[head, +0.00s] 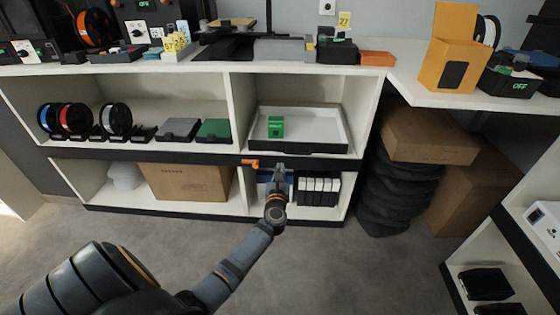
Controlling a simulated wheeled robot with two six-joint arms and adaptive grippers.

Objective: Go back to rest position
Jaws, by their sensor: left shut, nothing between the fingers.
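My left arm comes in from the lower left and reaches out toward the shelf unit (210,149). My left gripper (280,167) is at its far end, shut and empty, in front of the lower right compartment. It partly covers a blue thing and the left side of a row of black-and-white boxes (318,186). Whether it touches the shelf edge, I cannot tell. My right gripper is not in view.
A white tray (338,122) with a green box (276,126) sits above the gripper. An orange piece (250,163) juts out at the shelf edge. The grey floor (370,270) in front is clear.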

